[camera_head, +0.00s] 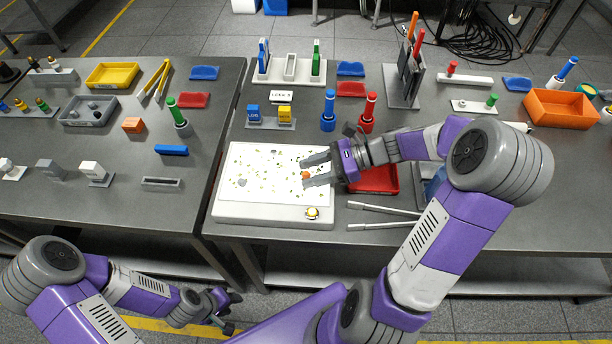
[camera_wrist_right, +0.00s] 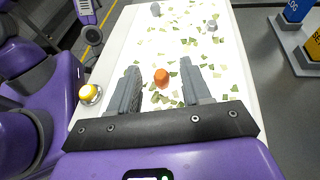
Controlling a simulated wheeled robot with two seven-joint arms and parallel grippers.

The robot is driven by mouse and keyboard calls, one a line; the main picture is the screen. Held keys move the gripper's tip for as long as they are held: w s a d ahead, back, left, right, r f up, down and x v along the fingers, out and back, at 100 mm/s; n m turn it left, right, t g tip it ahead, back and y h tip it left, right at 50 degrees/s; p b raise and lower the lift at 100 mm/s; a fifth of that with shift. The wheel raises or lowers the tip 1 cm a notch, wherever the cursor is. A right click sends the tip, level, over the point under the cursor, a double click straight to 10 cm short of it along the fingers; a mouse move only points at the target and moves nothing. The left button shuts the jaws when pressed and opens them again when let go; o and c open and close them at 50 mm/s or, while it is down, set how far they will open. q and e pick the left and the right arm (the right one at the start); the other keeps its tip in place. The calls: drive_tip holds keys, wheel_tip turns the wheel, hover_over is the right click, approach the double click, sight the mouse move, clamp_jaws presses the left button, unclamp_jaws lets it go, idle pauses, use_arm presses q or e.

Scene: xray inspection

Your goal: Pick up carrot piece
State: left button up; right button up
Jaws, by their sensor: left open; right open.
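The carrot piece (camera_head: 306,175) is a small orange lump on the bright white light panel (camera_head: 240,203). It also shows in the right wrist view (camera_wrist_right: 162,78), between the two fingers and toward their tips, with green bits around it. My right gripper (camera_head: 304,172) is open over the right side of the panel, its fingers on either side of the carrot piece; I cannot tell whether they touch it. It shows in the right wrist view too (camera_wrist_right: 160,72). My left gripper (camera_head: 233,311) is open and empty, low in front of the tables.
Green bits and a few grey lumps (camera_wrist_right: 211,26) lie scattered on the panel. A yellow-topped button (camera_head: 312,213) sits at its front right corner. A red tray (camera_head: 376,180) lies right of it, under my right wrist. Tongs (camera_head: 375,210) lie near the front edge.

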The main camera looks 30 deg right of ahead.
drive_tip(key=shift+c, duration=0.5)
clamp_jaws()
